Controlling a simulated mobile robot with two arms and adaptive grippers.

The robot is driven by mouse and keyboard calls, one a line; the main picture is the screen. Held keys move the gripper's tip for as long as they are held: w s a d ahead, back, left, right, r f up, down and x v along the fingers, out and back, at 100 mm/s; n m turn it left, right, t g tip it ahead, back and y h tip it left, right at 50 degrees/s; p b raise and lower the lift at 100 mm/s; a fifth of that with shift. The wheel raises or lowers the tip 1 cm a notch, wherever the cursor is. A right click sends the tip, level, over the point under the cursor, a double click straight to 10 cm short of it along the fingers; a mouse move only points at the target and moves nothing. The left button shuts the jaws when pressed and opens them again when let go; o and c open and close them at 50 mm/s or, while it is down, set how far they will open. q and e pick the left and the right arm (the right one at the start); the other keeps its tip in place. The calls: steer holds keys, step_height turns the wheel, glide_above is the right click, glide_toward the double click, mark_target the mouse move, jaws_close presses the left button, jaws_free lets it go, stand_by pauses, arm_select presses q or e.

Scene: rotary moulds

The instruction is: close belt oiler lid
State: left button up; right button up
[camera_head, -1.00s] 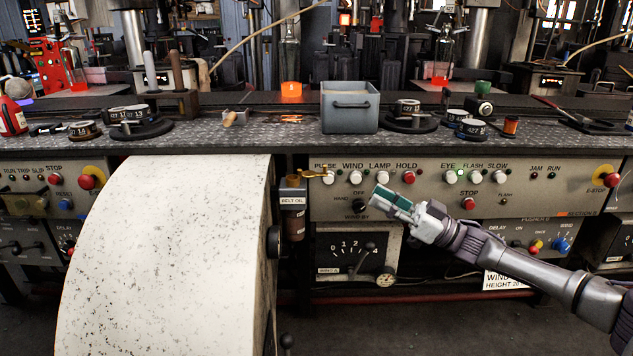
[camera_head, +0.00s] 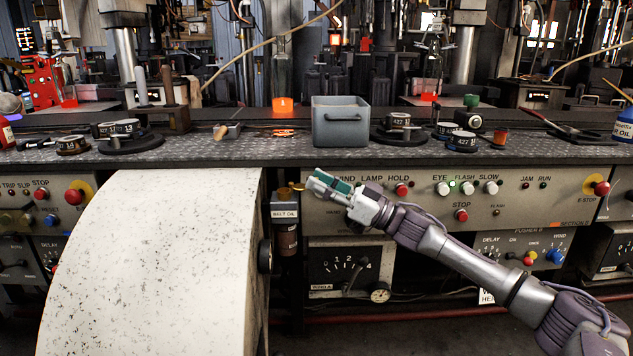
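The belt oiler (camera_head: 286,240) is a brown upright cup with a "BELT OIL" label, mounted between the big cream belt wheel and the control panel. Brass shows at its top (camera_head: 283,192); this seems to be the lid area. A brass piece reaching right from the top is now mostly hidden by my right gripper, so the lid's exact angle cannot be told. My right gripper (camera_head: 322,183), with teal pads, is just right of the oiler's top, in front of the panel. Nothing is clearly held, and its finger gap is unclear. My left gripper is not in view.
The cream belt wheel (camera_head: 160,260) fills the lower left, close beside the oiler. The control panel (camera_head: 420,212) with knobs and buttons is behind my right arm. A grey bin (camera_head: 341,122) stands on the bench above. A gauge (camera_head: 346,268) is below the gripper.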

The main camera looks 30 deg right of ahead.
steer(key=shift+w+a+r, duration=0.2)
steer(key=shift+w+a, duration=0.15)
steer(key=shift+w, duration=0.1)
jaws_close()
